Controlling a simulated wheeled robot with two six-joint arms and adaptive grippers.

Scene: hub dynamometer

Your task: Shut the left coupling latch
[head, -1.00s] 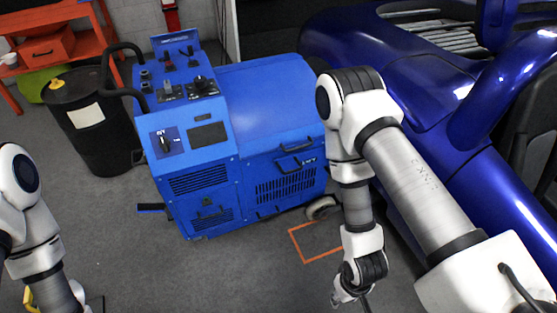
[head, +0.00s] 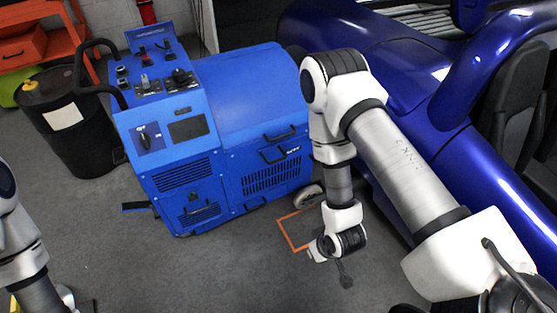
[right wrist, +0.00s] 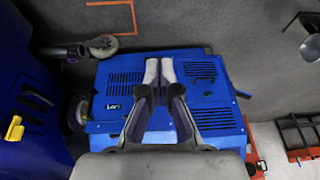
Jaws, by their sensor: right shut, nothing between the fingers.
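The blue dynamometer unit (head: 215,110) stands on the grey floor left of centre in the head view, with black handles (head: 280,155) on its side. It also shows in the right wrist view (right wrist: 118,85). At the left edge of that view, a dark blue body carries a yellow lever (right wrist: 14,128) and a black handle (right wrist: 38,97). I cannot tell which part is the left coupling latch. My right gripper (right wrist: 158,66) is shut and empty, over the unit in its own view. In the head view it (head: 345,275) hangs low, right of the unit. My left gripper is out of view.
A blue car (head: 420,110) fills the right side. A black drum (head: 75,120) and an orange shelf (head: 30,45) stand at the back left. An orange floor marking (head: 290,235) lies beside the unit's wheel (head: 308,196). The floor in front is clear.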

